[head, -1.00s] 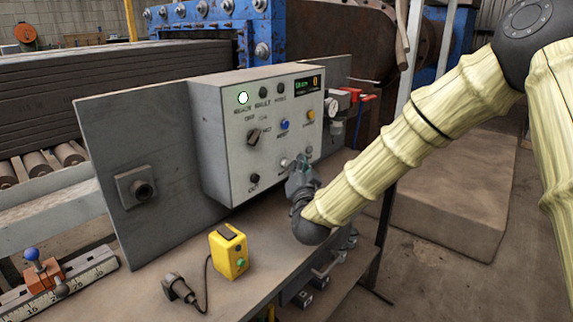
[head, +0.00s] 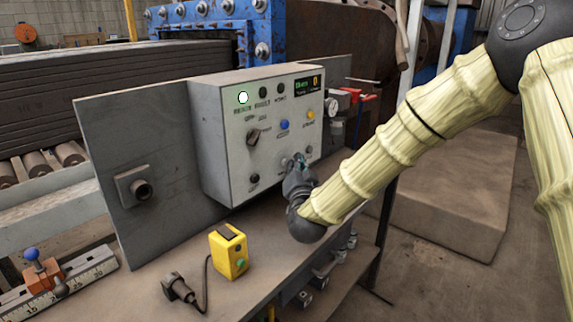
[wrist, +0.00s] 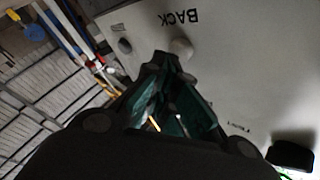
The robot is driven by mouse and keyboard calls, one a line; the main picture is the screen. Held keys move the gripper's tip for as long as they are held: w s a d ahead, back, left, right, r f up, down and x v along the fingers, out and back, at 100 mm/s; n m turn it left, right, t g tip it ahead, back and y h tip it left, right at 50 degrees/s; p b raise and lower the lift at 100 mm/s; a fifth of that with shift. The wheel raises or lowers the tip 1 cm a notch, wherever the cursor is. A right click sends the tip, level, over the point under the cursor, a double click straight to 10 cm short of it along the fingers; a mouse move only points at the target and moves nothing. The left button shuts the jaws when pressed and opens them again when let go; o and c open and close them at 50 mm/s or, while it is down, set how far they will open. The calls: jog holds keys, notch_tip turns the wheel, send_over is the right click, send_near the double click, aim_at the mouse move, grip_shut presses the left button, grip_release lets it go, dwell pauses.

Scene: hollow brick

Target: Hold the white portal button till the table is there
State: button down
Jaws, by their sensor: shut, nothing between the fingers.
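The white button (wrist: 181,48) is on the face of a grey control box (head: 225,120), by the printed word BACK in the wrist view. In the head view the white button (head: 284,161) shows just left of my fingertips, partly hidden. My gripper (head: 297,163) is shut and empty, at the lower right part of the panel. In the wrist view its fingertips (wrist: 170,62) point at the white button and overlap its lower edge. I cannot tell whether they touch it. A display (head: 308,85) at the panel's top right shows small green text and an orange digit.
A lit white lamp (head: 243,98), a rotary switch (head: 253,137), a blue button (head: 284,124) and a yellow button (head: 311,114) sit on the panel. A yellow box (head: 229,254) and a black plug (head: 178,288) lie on the bench. The bench before the panel is mostly clear.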

jog(key=shift+w+a, duration=0.2)
jog(key=shift+a, duration=0.15)
dwell(2.7)
jog(key=shift+s+d, duration=0.1)
jog(key=shift+d, duration=0.05)
jog(key=shift+s+d, duration=0.4)
jog(key=shift+d, duration=0.2)
jog(key=s+d, duration=0.1)
jog(key=d, duration=0.1)
jog(key=s+d, duration=0.2)
jog(key=shift+b, duration=0.3)
dwell(0.5)
